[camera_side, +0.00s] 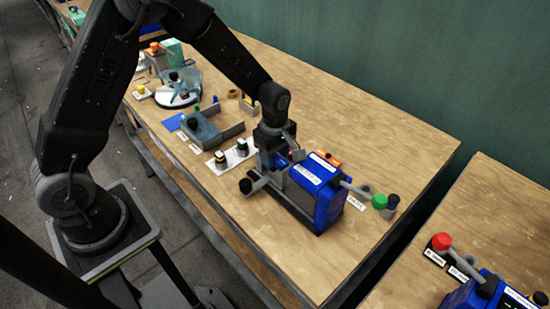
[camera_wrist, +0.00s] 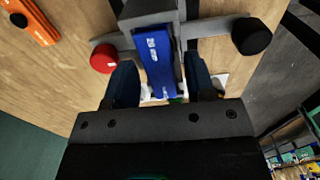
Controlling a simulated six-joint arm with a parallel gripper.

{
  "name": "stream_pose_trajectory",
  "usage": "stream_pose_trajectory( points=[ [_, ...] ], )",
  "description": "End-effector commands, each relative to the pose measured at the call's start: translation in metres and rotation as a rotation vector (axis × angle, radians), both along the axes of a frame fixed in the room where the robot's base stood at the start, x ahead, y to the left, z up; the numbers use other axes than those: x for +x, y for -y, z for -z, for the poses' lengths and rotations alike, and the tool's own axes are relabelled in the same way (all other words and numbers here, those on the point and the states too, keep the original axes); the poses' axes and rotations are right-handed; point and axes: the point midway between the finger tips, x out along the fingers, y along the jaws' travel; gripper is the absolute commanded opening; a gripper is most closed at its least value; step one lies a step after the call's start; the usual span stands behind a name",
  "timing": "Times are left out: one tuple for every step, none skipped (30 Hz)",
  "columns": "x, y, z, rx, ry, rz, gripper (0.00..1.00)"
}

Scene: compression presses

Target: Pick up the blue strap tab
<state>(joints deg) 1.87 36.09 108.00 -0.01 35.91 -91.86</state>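The blue press (camera_side: 328,190) stands on the wooden bench in the side view, and my gripper (camera_side: 288,156) is down at its left side. In the wrist view, a blue strip with white lettering (camera_wrist: 160,62) runs between the two fingers of my gripper (camera_wrist: 160,84). I take this strip as the blue strap tab, but cannot be certain. The fingers are open, one on each side, with a narrow gap visible at each. In the side view my gripper and wrist hide the tab.
A black knob (camera_wrist: 252,36) and a red knob (camera_wrist: 103,58) flank the strip. An orange block (camera_wrist: 34,22) lies beyond. A green knob (camera_side: 379,201) is on the press's right. A grey bracket (camera_side: 210,130) and a white card with small jars (camera_side: 230,156) stand leftward.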

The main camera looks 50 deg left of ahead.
Motion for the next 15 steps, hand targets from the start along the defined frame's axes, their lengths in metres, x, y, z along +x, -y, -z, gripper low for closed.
stream_pose_trajectory(
  points=[
    [0.0, 0.0, -0.0002, 0.0, 0.0, 0.0, 0.45],
    [0.0, 0.0, -0.0002, 0.0, 0.0, 0.0, 0.42],
    [0.0, 0.0, -0.0003, 0.0, 0.0, 0.0, 0.38],
    [0.0, 0.0, -0.0003, 0.0, 0.0, 0.0, 0.35],
    [0.0, 0.0, -0.0003, 0.0, 0.0, 0.0, 0.33],
    [0.0, 0.0, -0.0003, 0.0, 0.0, 0.0, 0.29],
    [0.0, 0.0, -0.0004, 0.0, 0.0, 0.0, 0.26],
    [0.0, 0.0, -0.0004, 0.0, 0.0, 0.0, 0.23],
    [0.0, 0.0, -0.0004, 0.0, 0.0, 0.0, 0.19],
    [0.0, 0.0, -0.0004, 0.0, 0.0, 0.0, 0.16],
    [0.0, 0.0, -0.0004, 0.0, 0.0, 0.0, 0.13],
    [0.0, 0.0, -0.0004, 0.0, 0.0, 0.0, 0.1],
    [0.0001, 0.0, -0.0004, 0.0, 0.0, 0.0, 0.07],
    [0.0, 0.0, -0.0004, 0.0, 0.0, 0.0, 0.04],
    [0.0001, 0.0, -0.0005, 0.0, 0.0, 0.0, 0.0]
  ],
)
